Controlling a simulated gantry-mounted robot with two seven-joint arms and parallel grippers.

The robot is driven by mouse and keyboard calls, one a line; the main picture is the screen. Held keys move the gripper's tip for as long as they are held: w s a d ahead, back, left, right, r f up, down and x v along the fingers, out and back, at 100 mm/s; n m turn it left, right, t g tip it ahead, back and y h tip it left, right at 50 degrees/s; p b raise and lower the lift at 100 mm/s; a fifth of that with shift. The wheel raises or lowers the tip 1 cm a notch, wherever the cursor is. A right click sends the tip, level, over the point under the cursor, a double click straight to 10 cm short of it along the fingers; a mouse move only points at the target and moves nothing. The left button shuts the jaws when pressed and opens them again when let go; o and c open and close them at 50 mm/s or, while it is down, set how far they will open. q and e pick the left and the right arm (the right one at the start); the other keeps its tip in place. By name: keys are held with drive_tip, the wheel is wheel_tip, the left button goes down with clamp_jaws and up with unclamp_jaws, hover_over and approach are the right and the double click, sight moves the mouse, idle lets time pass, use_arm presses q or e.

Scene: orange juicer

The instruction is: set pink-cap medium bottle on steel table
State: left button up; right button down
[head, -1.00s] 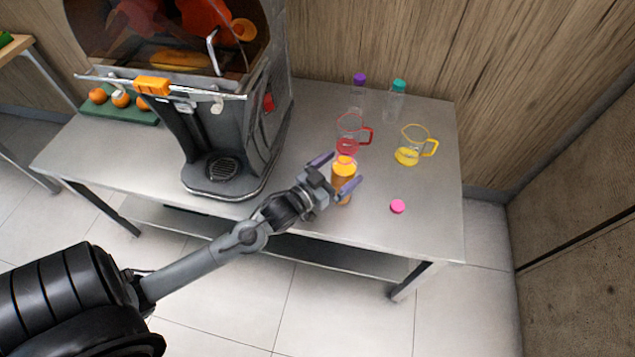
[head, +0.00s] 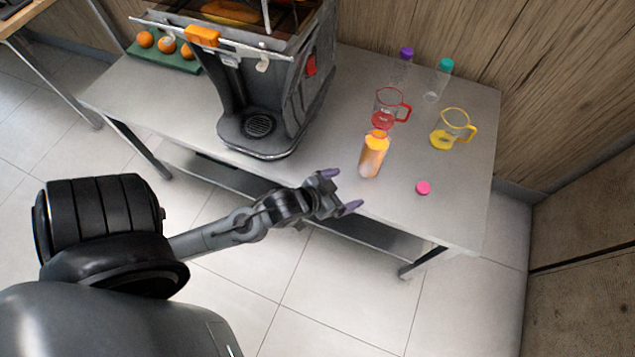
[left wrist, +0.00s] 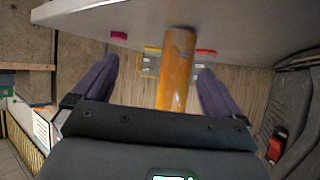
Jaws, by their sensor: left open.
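The medium bottle (head: 373,157), filled with orange juice, stands upright on the steel table (head: 330,130) near its front edge. No cap shows on its top. A pink cap (head: 423,188) lies apart on the table, to the bottle's right. My left gripper (head: 341,190) is open and empty, off the table's front edge, with a gap between its fingers and the bottle. In the left wrist view, which is upside down, the bottle (left wrist: 177,70) appears between the spread fingers and the pink cap (left wrist: 119,36) is off to the left. My right gripper is not in view.
A red-handled jug (head: 388,106) stands just behind the bottle, a yellow jug (head: 446,138) to its right. Purple-capped (head: 403,65) and teal-capped (head: 438,80) bottles stand farther back. The juicer (head: 270,85) and a green board (head: 150,55) with oranges are left.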

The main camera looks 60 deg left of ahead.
use_arm(q)
drive_tip(key=s+d+f+m+g, duration=0.2)
drive_tip(key=s+d+g, duration=0.4)
drive_tip(key=s, duration=0.5)
drive_tip(key=shift+s+d+g+h, duration=0.3)
drive_tip(key=shift+s+g+h, duration=0.1)
drive_tip(key=shift+g, duration=0.8)
wheel_tip(320, 180, up, 46)
drive_tip(key=f+p, duration=0.1)
drive_tip(key=p, duration=4.5)
wheel_tip(320, 180, down, 54)
drive_tip(key=b, duration=5.4)
drive_tip(key=shift+b, duration=0.35)
drive_tip(key=shift+r, duration=0.15)
